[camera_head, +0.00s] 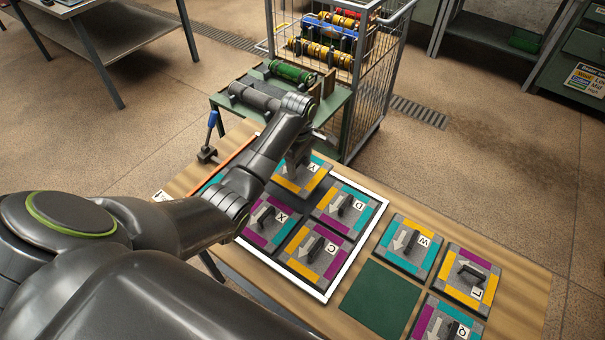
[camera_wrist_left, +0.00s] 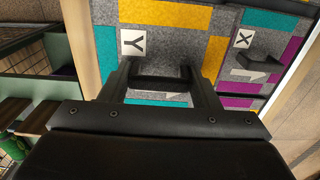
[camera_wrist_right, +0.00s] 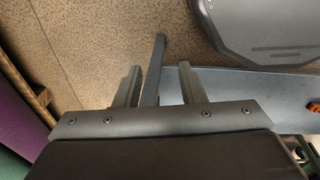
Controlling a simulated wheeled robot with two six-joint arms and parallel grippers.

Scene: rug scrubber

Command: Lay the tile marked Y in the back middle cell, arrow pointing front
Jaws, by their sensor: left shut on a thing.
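The tile marked Y (camera_head: 314,184) is grey felt with yellow and teal bars and a black handle. My left gripper (camera_head: 299,162) is shut on its handle. In the left wrist view, the tile (camera_wrist_left: 185,48) and its handle lie between the fingers (camera_wrist_left: 163,84). It is over the back middle part of the white-edged frame (camera_head: 357,258), next to tiles D (camera_head: 343,208) and X (camera_head: 267,222). I cannot tell whether it rests or hovers. Its arrow is mostly hidden. My right gripper (camera_wrist_right: 157,85) shows only in its wrist view, open, fingers apart.
Tile C (camera_head: 317,255) lies in the frame's front right. Tiles W (camera_head: 408,248), L (camera_head: 467,278) and Q (camera_head: 445,322) lie on the table to the right, beside a bare green square (camera_head: 375,298). A wire cart (camera_head: 372,90) and roller stand (camera_head: 338,112) are behind.

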